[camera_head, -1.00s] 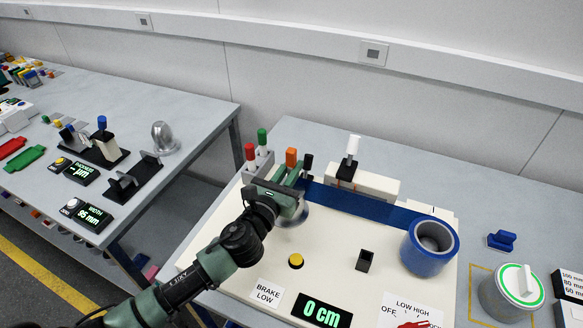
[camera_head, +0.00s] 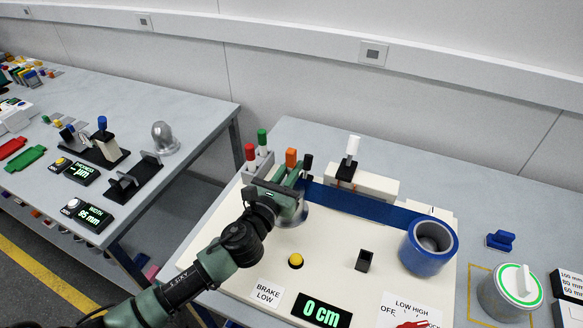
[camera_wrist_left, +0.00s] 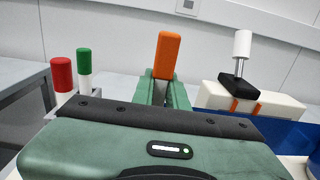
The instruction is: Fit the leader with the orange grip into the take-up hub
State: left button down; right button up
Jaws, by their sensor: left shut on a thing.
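My left gripper (camera_head: 290,178) is shut on the leader's orange grip (camera_head: 291,158), which stands upright between the green fingers. The orange grip also shows in the left wrist view (camera_wrist_left: 167,57). From there the blue film (camera_head: 360,205) runs right to the blue roll (camera_head: 429,247). A silvery round part, probably the take-up hub (camera_head: 297,214), shows just under the gripper. The gripper hides most of it, so I cannot tell whether the leader sits in it. My right gripper is not in view.
Red (camera_head: 250,153) and green (camera_head: 262,137) capped posts stand close behind the gripper. A white-handled block (camera_head: 375,185) stands behind the film. A yellow button (camera_head: 296,260), a black holder (camera_head: 364,260) and a "0 cm" display (camera_head: 322,311) are on the front panel.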

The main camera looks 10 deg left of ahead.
pick_arm(q)
jog(key=shift+f+b, duration=0.35)
jog(key=shift+f, duration=0.1)
dwell(0.3)
jog(key=shift+s+f, duration=0.1)
